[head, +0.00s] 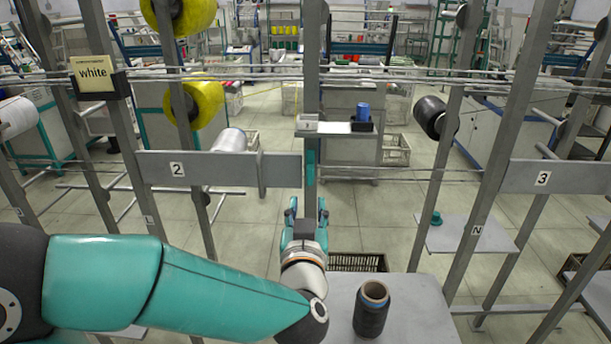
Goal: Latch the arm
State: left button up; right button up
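My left gripper (307,208) reaches forward in the middle of the head view, at the foot of the central upright post (312,90). Its two teal fingers stand apart, one on each side of the post's line, with no object visible between them. A narrow teal strip (310,160) shows on the post just above the fingers; I cannot tell whether it is the arm to latch. A small grey unit with a plate (335,127) sits on the post higher up and carries a blue cone (363,112). No latch can be made out clearly. My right gripper is not in view.
A dark bobbin (372,312) stands upright on the grey table (425,315) right of my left wrist. Panels marked 2 (225,170) and 3 (560,178) flank the post. Yellow bobbins (203,102) hang left, a black one (430,116) right. Rods cross behind.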

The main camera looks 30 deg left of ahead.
aim_at(310, 177)
pick_arm(q)
jog(key=p+x, duration=0.1)
jog(key=x, duration=1)
jog(key=shift+w+p, duration=0.25)
jog(key=shift+p, duration=0.1)
jog(key=shift+c, duration=0.2)
